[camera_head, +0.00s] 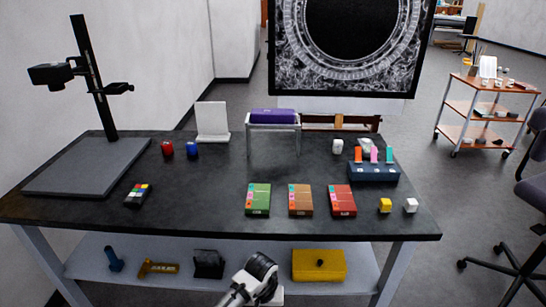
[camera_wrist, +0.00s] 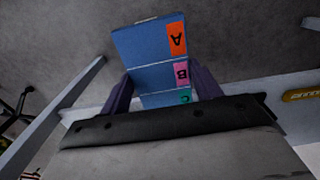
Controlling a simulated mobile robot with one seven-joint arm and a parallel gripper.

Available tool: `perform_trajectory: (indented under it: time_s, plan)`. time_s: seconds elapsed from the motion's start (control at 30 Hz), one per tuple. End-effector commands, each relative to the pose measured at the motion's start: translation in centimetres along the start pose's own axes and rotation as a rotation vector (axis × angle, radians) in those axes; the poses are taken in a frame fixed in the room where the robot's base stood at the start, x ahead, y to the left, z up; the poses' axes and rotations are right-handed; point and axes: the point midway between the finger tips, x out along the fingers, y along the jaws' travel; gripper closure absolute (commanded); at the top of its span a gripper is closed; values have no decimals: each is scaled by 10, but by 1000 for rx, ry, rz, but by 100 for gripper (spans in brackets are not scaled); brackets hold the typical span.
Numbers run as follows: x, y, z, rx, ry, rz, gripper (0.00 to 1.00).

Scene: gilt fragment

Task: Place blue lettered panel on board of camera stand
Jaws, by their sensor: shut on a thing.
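The blue lettered panel (camera_wrist: 140,45) is in the wrist view, with orange A, pink B and teal C labels down one side. My gripper (camera_wrist: 162,90) is shut on it, a dark finger at each side edge. In the head view my gripper's wrist (camera_head: 260,272) is in front of the table; the fingers and panel cannot be made out there. The camera stand (camera_head: 98,85) stands at the table's left, with a camera on its upright column. Its flat grey board (camera_head: 85,168) lies bare on the tabletop, well to the left of my gripper.
The lower shelf (camera_head: 215,275) holds tools and a yellow case (camera_head: 319,265).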

Motion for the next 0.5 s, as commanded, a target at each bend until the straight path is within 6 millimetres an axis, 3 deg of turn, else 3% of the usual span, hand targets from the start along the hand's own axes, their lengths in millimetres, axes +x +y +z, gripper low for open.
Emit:
perform_trajectory:
  time_s: [0.03,0.1,0.3,0.5]
  plan:
    - [23,9,-2,-3,-7,4,61]
    - [48,16,-6,-4,-6,2,61]
    - [95,29,-14,-8,-1,1,61]
    - [96,27,-16,-4,5,-6,61]
